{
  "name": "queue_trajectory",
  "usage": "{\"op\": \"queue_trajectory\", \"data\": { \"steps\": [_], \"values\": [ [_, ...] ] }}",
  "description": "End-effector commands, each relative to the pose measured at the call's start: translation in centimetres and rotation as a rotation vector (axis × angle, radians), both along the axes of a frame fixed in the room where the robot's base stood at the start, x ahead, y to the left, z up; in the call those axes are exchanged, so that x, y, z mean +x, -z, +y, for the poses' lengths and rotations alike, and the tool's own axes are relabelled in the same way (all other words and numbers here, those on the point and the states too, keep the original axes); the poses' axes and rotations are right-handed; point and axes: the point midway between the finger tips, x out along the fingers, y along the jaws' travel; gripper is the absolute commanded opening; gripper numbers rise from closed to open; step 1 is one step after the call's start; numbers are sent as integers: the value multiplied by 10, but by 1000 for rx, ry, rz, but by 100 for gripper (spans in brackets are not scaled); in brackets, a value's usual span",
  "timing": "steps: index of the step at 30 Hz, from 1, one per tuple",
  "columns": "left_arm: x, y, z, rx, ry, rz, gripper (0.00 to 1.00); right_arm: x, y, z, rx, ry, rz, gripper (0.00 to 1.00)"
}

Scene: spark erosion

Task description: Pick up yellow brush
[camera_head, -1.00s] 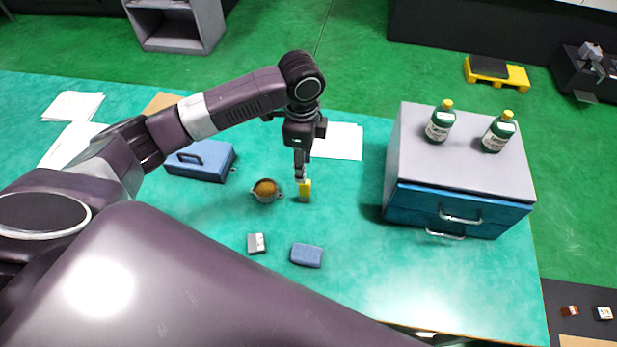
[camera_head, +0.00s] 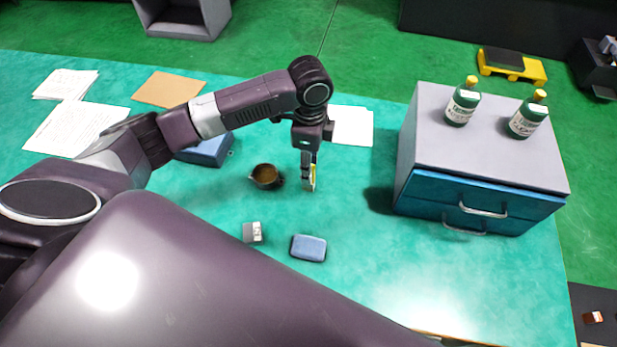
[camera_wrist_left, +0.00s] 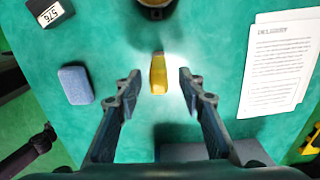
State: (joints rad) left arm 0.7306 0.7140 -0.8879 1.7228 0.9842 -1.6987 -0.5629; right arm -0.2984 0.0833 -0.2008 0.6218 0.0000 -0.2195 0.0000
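The yellow brush (camera_wrist_left: 158,74) is a small yellow block in the left wrist view, lying between the two spread fingers of my left gripper (camera_wrist_left: 157,84) with a gap on each side. In the head view the yellow brush (camera_head: 312,178) shows partly behind the fingers of my left gripper (camera_head: 309,182), which points straight down over the table. The fingers do not touch the brush in the wrist view. My right gripper is not in view.
A brown cup (camera_head: 265,177) stands just left of the brush. A blue sponge-like block (camera_head: 308,248) and a small grey box (camera_head: 252,233) lie nearer. A grey cabinet with blue drawers (camera_head: 480,150) carries two green bottles at right. Papers (camera_head: 350,125) lie behind.

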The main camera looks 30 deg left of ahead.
Motion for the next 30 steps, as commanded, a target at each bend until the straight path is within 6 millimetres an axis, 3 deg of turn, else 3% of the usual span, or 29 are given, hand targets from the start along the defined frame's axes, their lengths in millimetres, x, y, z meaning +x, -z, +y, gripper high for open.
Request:
{"op": "queue_trajectory", "data": {
  "steps": [12,21,30],
  "values": [
    [-3,53,2,2,0,1,36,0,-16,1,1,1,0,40],
    [-2,59,2,1,1,-2,35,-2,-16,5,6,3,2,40],
    [-2,59,2,1,1,-2,2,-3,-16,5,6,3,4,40]
  ]
}}
